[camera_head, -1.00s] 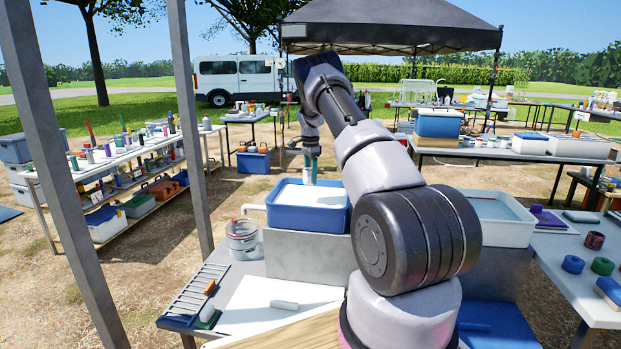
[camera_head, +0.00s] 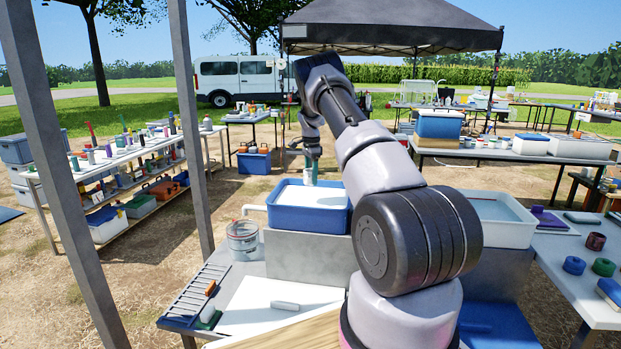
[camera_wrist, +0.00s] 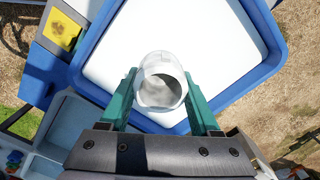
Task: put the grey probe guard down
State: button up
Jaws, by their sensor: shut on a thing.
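My gripper (camera_wrist: 160,92) has two green fingers, one on each side of a pale grey hollow cylinder, the grey probe guard (camera_wrist: 160,78). It is shut on the guard, whose round open end shows in the wrist view. In the head view my gripper (camera_head: 312,160) points down over a blue basin (camera_head: 308,219) with a white inside, and the guard shows only as a small pale piece below the fingers. The basin's blue rim (camera_wrist: 262,75) surrounds a plain white area beneath the guard in the wrist view. I cannot tell whether the guard touches the basin's white inside.
A clear bucket (camera_head: 242,240) stands left of the basin. A white tub (camera_head: 503,215) stands to its right, behind my arm. The basin's white inside looks clear.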

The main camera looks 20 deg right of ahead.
jog(key=shift+s, duration=0.1)
jog(key=s+a+f+n, duration=0.1)
jog(key=s+a+n, duration=0.7)
jog(key=s, duration=0.4)
jog(key=s+a+f+n, duration=0.2)
jog(key=s+a+n, duration=0.7)
jog(key=s, duration=0.2)
jog(key=shift+s+a, duration=0.25)
jog(key=shift+s, duration=0.15)
